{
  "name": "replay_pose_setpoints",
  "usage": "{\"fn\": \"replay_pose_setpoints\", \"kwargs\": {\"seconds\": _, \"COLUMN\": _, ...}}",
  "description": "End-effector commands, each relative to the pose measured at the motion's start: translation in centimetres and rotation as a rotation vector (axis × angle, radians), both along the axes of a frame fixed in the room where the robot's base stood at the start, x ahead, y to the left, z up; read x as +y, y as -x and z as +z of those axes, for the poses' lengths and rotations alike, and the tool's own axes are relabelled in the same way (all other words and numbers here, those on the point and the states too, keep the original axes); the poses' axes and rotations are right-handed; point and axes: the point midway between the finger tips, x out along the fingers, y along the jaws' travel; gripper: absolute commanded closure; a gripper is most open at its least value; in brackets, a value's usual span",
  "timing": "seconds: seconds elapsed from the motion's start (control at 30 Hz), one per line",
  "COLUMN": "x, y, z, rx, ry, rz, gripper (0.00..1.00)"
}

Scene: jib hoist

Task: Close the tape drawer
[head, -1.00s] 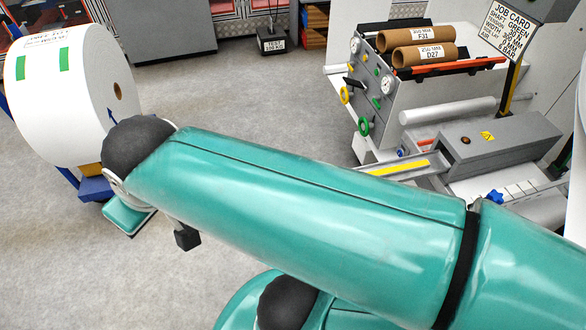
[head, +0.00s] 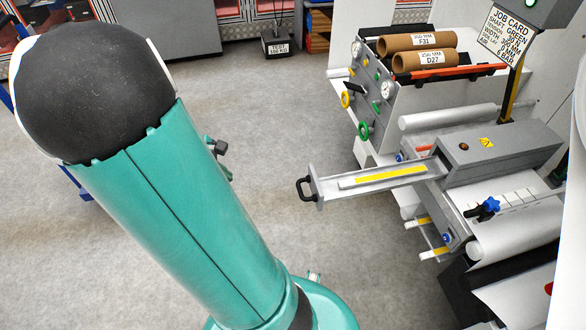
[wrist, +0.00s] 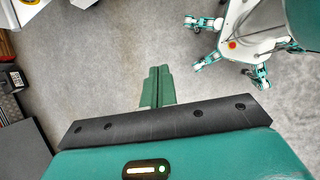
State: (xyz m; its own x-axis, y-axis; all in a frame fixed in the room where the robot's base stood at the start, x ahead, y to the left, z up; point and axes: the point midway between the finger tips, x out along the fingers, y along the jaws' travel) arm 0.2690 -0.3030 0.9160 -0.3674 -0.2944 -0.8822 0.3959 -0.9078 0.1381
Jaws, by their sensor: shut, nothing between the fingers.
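The tape drawer (head: 322,190) is a long grey tray pulled out to the left from a grey housing (head: 500,150) on the machine. A yellow strip (head: 385,176) lies along it, and a black handle (head: 304,188) is on its outer end. My gripper (wrist: 157,72) shows in the wrist view with its green fingers together and nothing between them, above bare grey floor. It is apart from the drawer, which is not in the wrist view. In the head view my arm hides most or all of the gripper.
Two cardboard cores (head: 424,59) lie on top of the machine beside gauges and coloured knobs. A job card (head: 507,32) hangs on a post above. A black test weight (head: 276,46) stands on the floor behind. Grey floor (head: 300,120) is clear left of the drawer.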

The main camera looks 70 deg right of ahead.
Motion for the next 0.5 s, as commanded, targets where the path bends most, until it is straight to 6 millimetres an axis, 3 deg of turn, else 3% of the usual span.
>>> {"fn": "replay_pose_setpoints", "kwargs": {"seconds": 0.1, "x": -4.0, "y": 3.1, "z": -1.7, "rx": 0.164, "ry": 0.017, "rz": 0.040, "gripper": 1.00}}
{"fn": "replay_pose_setpoints", "kwargs": {"seconds": 0.2, "x": -6.2, "y": 5.2, "z": -2.2, "rx": 0.263, "ry": 0.020, "rz": 0.069, "gripper": 1.00}}
{"fn": "replay_pose_setpoints", "kwargs": {"seconds": 0.5, "x": -8.4, "y": 7.4, "z": -3.2, "rx": 0.348, "ry": 0.019, "rz": 0.098, "gripper": 1.00}}
